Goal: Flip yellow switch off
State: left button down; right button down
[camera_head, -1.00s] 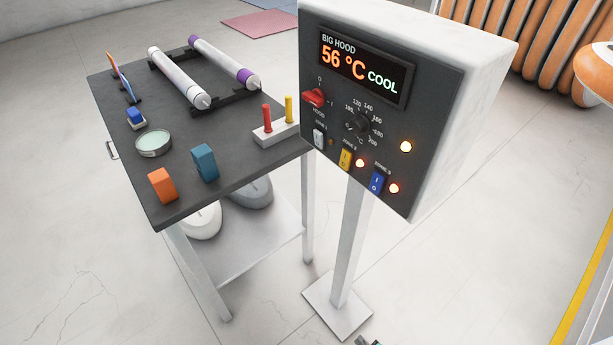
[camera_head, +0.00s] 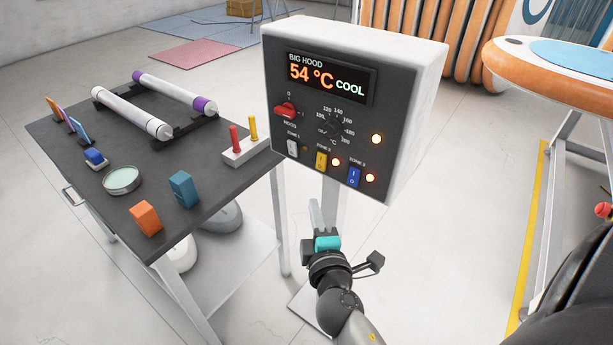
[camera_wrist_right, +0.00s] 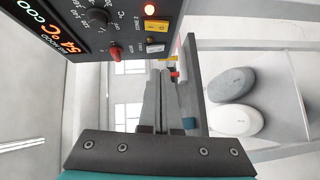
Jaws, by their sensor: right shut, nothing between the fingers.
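The yellow switch (camera_head: 321,161) is the middle rocker in the lower row of the dark control panel (camera_head: 361,150), with a lit red-orange lamp (camera_head: 336,162) to its right. The yellow switch also shows near the top of the right wrist view (camera_wrist_right: 156,26), beside the white switch (camera_wrist_right: 155,47). My right gripper (camera_head: 315,208) is shut and empty, below the panel and apart from it. In the right wrist view its fingers (camera_wrist_right: 160,78) point toward the area beside the panel's lower edge. My left gripper is not in view.
The blue switch (camera_head: 354,176), red knob (camera_head: 286,110) and black dial (camera_head: 331,128) are close by on the panel. A dark table (camera_head: 75,135) with rollers and blocks stands at the left. An orange-edged board (camera_head: 520,85) lies on a frame at the right.

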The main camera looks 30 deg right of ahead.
jog(key=shift+w+d, duration=0.1)
send_near(316, 165)
jog(key=w+a, duration=0.2)
jog(key=w, duration=0.2)
jog(key=d, duration=0.1)
jog(key=w+d, duration=0.1)
jog(key=d, duration=0.2)
jog(key=shift+w+f+p, duration=0.3)
jog(key=shift+w+p, duration=0.05)
jog(key=b, duration=0.3)
jog(key=shift+w+d+f+n+t, duration=0.1)
jog(key=shift+d+f+n+t, duration=0.2)
jog(key=shift+f, duration=0.1)
jog(key=shift+r, duration=0.3)
jog(key=shift+a+h, duration=0.1)
jog(key=shift+h, duration=0.2)
